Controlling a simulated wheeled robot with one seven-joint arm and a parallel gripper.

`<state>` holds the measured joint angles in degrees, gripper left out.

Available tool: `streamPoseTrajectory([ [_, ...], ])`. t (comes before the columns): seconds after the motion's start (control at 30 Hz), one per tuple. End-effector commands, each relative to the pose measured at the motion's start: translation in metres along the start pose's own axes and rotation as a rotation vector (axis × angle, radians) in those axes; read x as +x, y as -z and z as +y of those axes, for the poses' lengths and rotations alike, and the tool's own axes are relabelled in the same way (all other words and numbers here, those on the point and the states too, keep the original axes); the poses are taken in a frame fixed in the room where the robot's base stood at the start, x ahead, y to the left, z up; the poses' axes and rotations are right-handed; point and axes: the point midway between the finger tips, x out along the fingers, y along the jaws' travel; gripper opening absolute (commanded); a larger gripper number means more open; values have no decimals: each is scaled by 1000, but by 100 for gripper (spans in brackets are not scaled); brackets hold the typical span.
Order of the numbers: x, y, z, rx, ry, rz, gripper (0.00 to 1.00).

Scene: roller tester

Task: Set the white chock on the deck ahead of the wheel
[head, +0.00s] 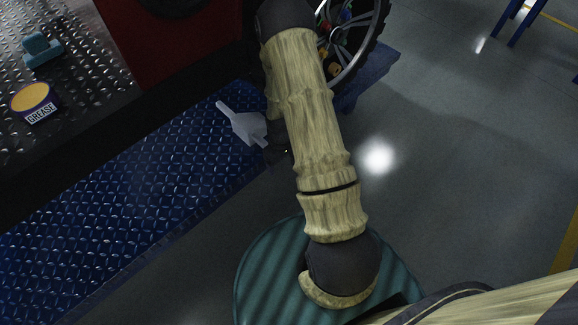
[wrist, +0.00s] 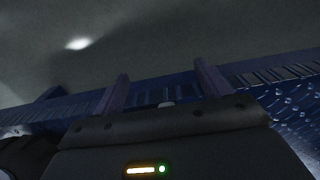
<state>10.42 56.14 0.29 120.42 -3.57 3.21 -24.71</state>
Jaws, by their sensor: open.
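The white chock (head: 246,125), a pale wedge with a narrow tip at its upper left, is at the right-hand part of the blue tread-plate deck (head: 130,190). My arm covers what lies to its right. The spoked wheel (head: 345,60) with a dark tyre is up and right of the chock, partly behind my arm. My gripper (wrist: 164,86) is open, its two fingers apart in the wrist view. In the head view it is mostly hidden beside the chock's right end; I cannot tell whether it touches. A small pale spot shows between the fingers, too dim to identify.
A grease tin (head: 33,101) and a teal object (head: 41,48) stand on a dark tread-plate surface at the upper left. A dark red panel (head: 175,40) rises behind the deck. Grey floor (head: 450,150) is clear to the right; blue legs (head: 522,22) stand far right.

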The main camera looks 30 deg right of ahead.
Motion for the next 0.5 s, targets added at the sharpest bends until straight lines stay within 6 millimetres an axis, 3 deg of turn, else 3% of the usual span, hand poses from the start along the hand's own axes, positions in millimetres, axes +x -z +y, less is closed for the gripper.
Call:
streamPoseTrajectory([
  [0.5, 0, -21, 0, 1, 0, -1, 76],
])
